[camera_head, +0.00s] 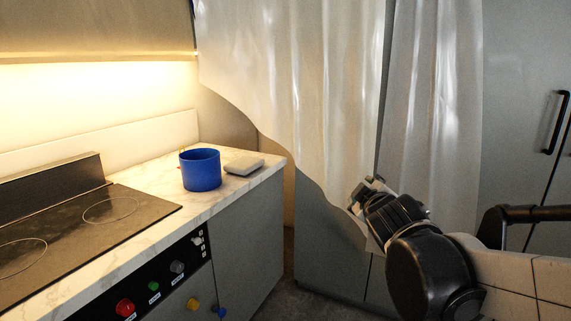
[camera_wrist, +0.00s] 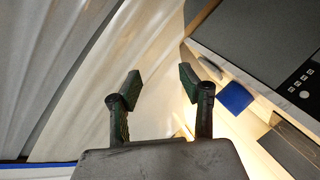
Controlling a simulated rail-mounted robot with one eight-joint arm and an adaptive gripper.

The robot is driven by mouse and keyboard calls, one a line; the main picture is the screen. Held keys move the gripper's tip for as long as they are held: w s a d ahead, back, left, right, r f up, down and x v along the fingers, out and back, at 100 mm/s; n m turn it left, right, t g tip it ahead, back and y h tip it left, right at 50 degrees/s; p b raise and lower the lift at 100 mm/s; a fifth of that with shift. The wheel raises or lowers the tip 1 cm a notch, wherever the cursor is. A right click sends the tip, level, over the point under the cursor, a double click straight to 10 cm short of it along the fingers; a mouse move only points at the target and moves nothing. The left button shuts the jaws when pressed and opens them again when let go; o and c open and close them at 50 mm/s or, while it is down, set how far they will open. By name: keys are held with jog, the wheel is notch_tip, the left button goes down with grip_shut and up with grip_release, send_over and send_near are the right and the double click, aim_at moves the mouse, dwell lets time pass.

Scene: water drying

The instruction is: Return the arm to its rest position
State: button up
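My gripper (camera_head: 368,187) is at the right of the head view, raised in front of the pale curtain and right of the counter. In the wrist view my gripper (camera_wrist: 158,82) has its two dark fingers spread apart with nothing between them. The curtain fills the space behind the fingers there. My arm reaches in from the right edge of the head view.
The translucent curtain (camera_head: 300,75) hangs close behind my gripper. A grey cabinet with a black handle (camera_head: 556,122) is at the right.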

jog(key=s+d+f+m+g+p, duration=0.1)
jog(key=s+f+m+g, duration=0.3)
jog(key=s, duration=0.9)
jog(key=s+d+f+m+g+y+p, duration=0.1)
jog(key=s+f+m+g, duration=0.3)
jog(key=s, duration=0.8)
notch_tip(320, 180, down, 2)
jog(key=shift+s+m+p, duration=0.35)
jog(key=shift+m+p, duration=0.15)
jog(key=shift+m, duration=0.4)
jog(key=shift+d, duration=0.1)
dwell(1.7)
